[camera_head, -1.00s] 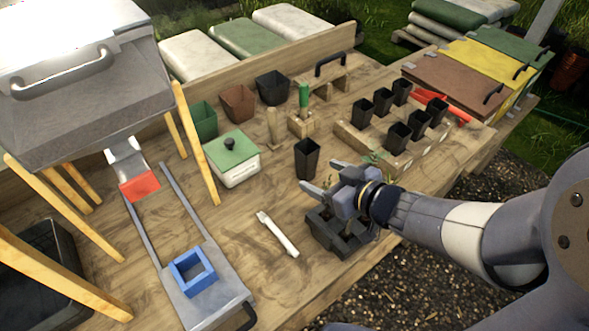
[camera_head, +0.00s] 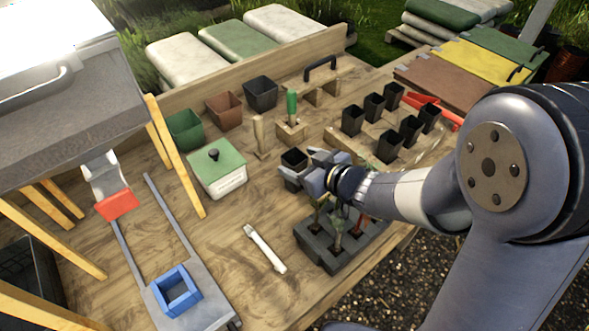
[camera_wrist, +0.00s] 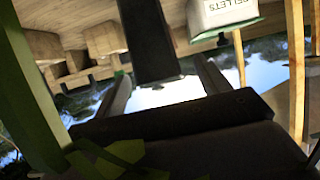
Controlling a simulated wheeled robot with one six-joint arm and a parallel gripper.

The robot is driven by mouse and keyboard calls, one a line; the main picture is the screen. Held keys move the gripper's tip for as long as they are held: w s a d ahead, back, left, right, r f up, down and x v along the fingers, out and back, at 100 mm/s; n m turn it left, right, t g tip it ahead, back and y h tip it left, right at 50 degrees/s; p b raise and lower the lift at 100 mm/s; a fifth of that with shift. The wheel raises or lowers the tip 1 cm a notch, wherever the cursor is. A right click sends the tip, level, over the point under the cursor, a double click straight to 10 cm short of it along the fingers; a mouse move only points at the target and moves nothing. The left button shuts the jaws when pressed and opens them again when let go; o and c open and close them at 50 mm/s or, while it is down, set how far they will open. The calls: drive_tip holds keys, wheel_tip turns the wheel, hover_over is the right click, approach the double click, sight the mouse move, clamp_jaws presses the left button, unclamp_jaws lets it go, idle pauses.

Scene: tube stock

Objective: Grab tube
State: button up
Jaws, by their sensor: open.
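A black square tube (camera_head: 294,158) stands by itself on the wooden bench, with its open top visible. My gripper (camera_head: 303,169) is open at the tube, with one finger in front of it and covering its lower part. In the wrist view, the dark tube (camera_wrist: 150,40) appears upside down, between and just beyond the two spread finger tips. I cannot tell whether either finger touches it. Several similar black tubes (camera_head: 388,146) stand in a wooden rack at the right.
A dark tray with seedlings (camera_head: 318,250) sits below my wrist. A white box with a green lid (camera_head: 217,168) stands to the left. A white tool (camera_head: 265,249) lies in front. A wooden block with a green-handled tool (camera_head: 291,132) is behind the tube. Open bench lies between tube and box.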

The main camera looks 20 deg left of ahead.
sight(288, 156)
drive_tip(key=shift+x, duration=1.55)
drive_tip(key=shift+w, duration=0.1)
drive_tip(key=shift+c, duration=0.5)
drive_tip(key=shift+r, duration=0.1)
drive_tip(key=c, duration=1)
